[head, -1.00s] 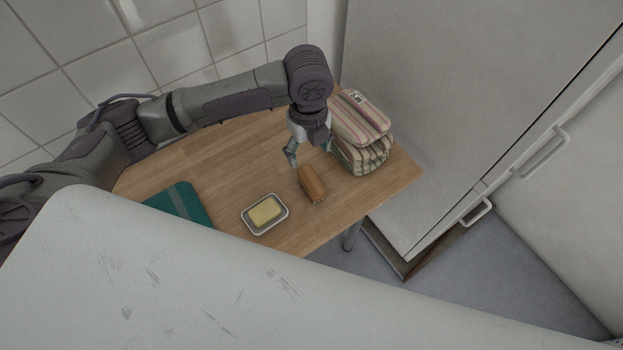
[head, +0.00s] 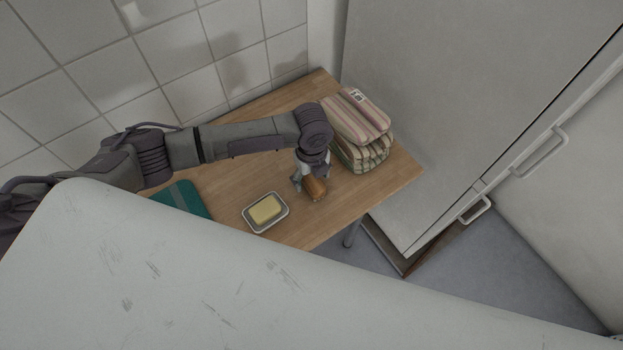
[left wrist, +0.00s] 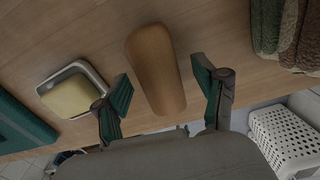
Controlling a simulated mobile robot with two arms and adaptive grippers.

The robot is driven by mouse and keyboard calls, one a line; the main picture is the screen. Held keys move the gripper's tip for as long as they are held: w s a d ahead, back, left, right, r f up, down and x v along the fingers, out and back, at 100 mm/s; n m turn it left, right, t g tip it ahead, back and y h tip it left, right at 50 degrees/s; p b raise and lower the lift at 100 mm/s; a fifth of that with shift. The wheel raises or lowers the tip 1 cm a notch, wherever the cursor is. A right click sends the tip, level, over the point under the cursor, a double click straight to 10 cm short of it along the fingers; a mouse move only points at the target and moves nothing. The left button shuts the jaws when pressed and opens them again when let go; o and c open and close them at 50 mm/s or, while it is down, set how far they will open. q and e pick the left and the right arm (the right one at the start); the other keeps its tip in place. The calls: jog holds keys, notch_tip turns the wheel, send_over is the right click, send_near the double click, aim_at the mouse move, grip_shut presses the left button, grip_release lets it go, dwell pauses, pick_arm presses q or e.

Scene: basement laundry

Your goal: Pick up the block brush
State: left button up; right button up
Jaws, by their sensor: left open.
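The block brush (head: 316,189) is a brown wooden block lying on the wooden table, partly hidden by my left gripper in the head view. In the left wrist view the brush (left wrist: 155,68) lies between the two fingers, with a gap on each side. My left gripper (head: 311,184) is open and low over the brush; its fingers also show in the left wrist view (left wrist: 168,100). Whether the fingers touch the table cannot be told. My right gripper is not in view.
A soap dish (head: 281,223) with yellow soap stands left of the brush. A teal book-like item (head: 186,198) lies further left. Folded striped towels (head: 358,118) are stacked close by on the right. A white basket (left wrist: 283,142) shows below the table in the left wrist view.

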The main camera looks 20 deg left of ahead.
aim_at(312, 177)
pick_arm(q)
jog(key=shift+f, duration=0.45)
jog(key=shift+c, duration=0.4)
jog(key=c, duration=1.2)
jog(key=shift+r, duration=0.15)
jog(key=shift+r, duration=0.55)
notch_tip(312, 177, up, 3)
jog(key=shift+w+f+b, duration=0.1)
jog(key=shift+b, duration=0.3)
jog(key=d+r, duration=0.2)
jog(key=d, duration=0.1)
jog(key=w+d+r+b, duration=0.1)
jog(key=d+r, duration=0.1)
jog(key=d, duration=0.2)
jog(key=d+r+b, duration=0.1)
jog(key=d+r, duration=0.2)
jog(key=d, duration=0.1)
jog(key=shift+w+d, duration=0.25)
jog(key=shift+w, duration=0.05)
